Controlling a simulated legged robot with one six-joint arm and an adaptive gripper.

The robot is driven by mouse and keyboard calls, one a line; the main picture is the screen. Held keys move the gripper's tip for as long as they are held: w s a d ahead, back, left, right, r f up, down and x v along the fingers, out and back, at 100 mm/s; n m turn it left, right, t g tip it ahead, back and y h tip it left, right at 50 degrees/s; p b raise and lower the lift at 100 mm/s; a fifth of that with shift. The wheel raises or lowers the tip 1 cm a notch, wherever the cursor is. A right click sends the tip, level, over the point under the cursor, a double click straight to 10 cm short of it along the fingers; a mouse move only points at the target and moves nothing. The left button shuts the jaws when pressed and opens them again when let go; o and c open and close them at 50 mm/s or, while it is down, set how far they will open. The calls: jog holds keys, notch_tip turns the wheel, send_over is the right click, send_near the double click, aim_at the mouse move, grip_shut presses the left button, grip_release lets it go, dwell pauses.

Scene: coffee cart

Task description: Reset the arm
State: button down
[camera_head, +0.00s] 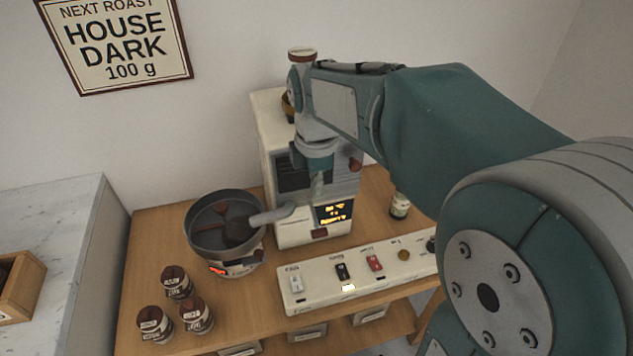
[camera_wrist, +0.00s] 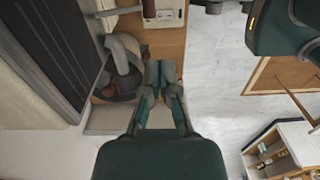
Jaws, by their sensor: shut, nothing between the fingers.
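My arm reaches in from the right in the head view. My gripper (camera_head: 317,190) points down in front of the white machine (camera_head: 273,160) with the dark window. In the wrist view my gripper (camera_wrist: 160,78) has its fingers together with nothing between them. It hangs apart from the things below, as far as I can tell. A dark round pan (camera_head: 190,222) sits on a small scale (camera_head: 228,270) left of the machine. A brown scoop-like piece lies in the pan, and a grey spout or handle (camera_head: 272,215) reaches over its right rim.
A white switch panel (camera_head: 320,290) lies along the front of the wooden cart (camera_head: 145,235). Several brown-capped jars (camera_head: 175,282) stand at the front left. A small bottle (camera_head: 400,206) stands right of the machine. A sign (camera_head: 120,85) reads "House Dark 100 g".

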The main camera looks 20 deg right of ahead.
jog(key=s+d+m+t, duration=0.1)
jog(key=s+m+t, duration=0.2)
jog(key=s+m, duration=0.4)
jog(key=s+d+r+m+t, duration=0.1)
jog(key=s+m+t, duration=0.1)
jog(key=s+m, duration=0.6)
jog(key=m, duration=0.3)
jog(key=shift+d+r+t, duration=0.25)
jog(key=shift+d+t, duration=0.1)
jog(key=shift+t, duration=0.05)
jog(key=shift+a, duration=0.1)
